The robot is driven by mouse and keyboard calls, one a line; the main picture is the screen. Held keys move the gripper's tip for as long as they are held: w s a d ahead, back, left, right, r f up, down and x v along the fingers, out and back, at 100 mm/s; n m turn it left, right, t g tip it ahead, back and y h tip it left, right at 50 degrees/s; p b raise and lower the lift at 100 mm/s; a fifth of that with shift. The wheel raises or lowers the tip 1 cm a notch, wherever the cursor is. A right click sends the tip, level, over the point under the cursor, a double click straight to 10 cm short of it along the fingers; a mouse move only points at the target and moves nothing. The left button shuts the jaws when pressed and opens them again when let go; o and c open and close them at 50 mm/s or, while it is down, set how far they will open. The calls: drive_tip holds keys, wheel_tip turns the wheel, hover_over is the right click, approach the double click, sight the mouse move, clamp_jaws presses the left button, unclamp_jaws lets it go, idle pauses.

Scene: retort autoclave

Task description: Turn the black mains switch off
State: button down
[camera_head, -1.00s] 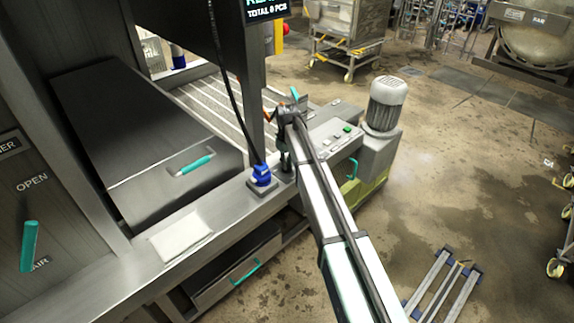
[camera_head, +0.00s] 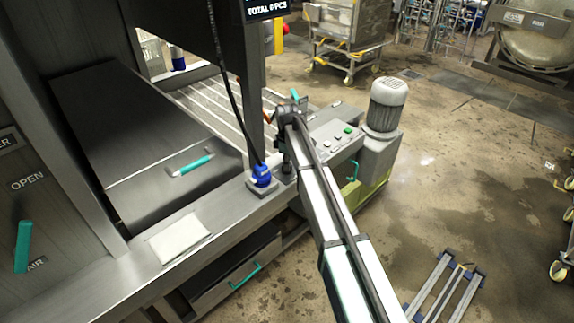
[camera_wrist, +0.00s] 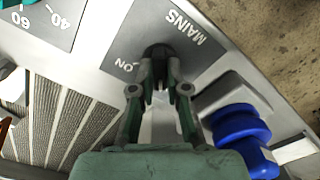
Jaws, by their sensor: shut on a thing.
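The black mains switch (camera_wrist: 158,51) shows in the wrist view as a dark knob on a grey plate (camera_wrist: 200,50). The plate is lettered MAINS on one side of the knob and ON on the other. My gripper (camera_wrist: 159,76) is shut on the knob, with its green fingers on both sides of it. The fingers hide part of the knob, so its exact angle is hard to tell. In the head view my gripper (camera_head: 286,165) points down at the machine's ledge beside the blue plug, and the switch is hidden there.
The blue plug (camera_head: 261,174) with a black cable stands close beside my gripper; it also shows in the wrist view (camera_wrist: 240,135). A control panel with small buttons (camera_head: 337,138) and a grey motor (camera_head: 386,105) lie to the right. A dial plate (camera_wrist: 45,20) is nearby.

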drive_tip(key=shift+n, duration=0.6)
drive_tip(key=c, duration=1.2)
unclamp_jaws()
drive_tip(key=shift+o, duration=0.2)
drive_tip(key=shift+r, duration=0.1)
wheel_tip(320, 180, up, 12)
